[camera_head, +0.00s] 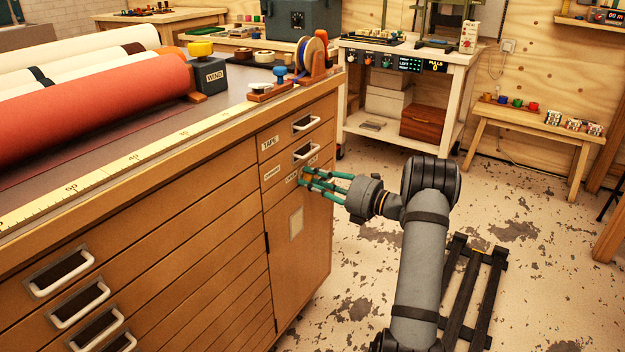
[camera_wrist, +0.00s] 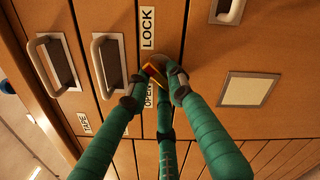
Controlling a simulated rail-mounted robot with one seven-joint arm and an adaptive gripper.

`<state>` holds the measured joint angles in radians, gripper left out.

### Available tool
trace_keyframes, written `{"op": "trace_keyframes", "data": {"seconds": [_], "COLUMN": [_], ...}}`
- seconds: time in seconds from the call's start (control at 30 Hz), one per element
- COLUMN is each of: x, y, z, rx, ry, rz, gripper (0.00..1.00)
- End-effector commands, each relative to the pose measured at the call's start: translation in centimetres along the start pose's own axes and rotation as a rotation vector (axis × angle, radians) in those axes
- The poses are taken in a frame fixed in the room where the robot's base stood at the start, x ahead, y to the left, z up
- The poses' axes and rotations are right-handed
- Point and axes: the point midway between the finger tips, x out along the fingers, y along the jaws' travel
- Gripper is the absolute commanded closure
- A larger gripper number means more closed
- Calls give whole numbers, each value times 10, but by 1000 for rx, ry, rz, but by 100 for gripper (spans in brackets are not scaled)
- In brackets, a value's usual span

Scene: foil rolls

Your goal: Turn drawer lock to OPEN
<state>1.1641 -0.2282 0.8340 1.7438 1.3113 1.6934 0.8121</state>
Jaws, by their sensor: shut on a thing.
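The drawer lock (camera_wrist: 155,71) shows in the wrist view as a small red and yellow piece on the wooden cabinet front. A LOCK label (camera_wrist: 147,28) is above it in the picture and an OPEN label (camera_wrist: 149,95) is below it, partly covered by a finger. My gripper (camera_wrist: 158,78) has green fingers with grey tips, closed around the lock. I cannot tell exactly which way the lock points. In the head view my gripper (camera_head: 308,178) reaches the cabinet's right drawer column (camera_head: 315,230), and its fingers hide the lock.
Two drawer handles (camera_wrist: 55,65) (camera_wrist: 108,65) stand out close to the fingers. A white bench (camera_head: 450,100) stands behind. The floor right of the cabinet is mostly clear, with a dark rack (camera_head: 475,290).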

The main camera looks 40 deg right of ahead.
Motion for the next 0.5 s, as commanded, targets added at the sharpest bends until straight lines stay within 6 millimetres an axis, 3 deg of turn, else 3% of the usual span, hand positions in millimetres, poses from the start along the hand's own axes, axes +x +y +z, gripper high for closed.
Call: {"op": "trace_keyframes", "data": {"seconds": [0.27, 0.5], "x": [1, 1], "y": [0, -1], "z": [0, -2], "rx": [-71, -242], "ry": [-2, -2], "rz": [3, 4], "gripper": [100, 100]}}
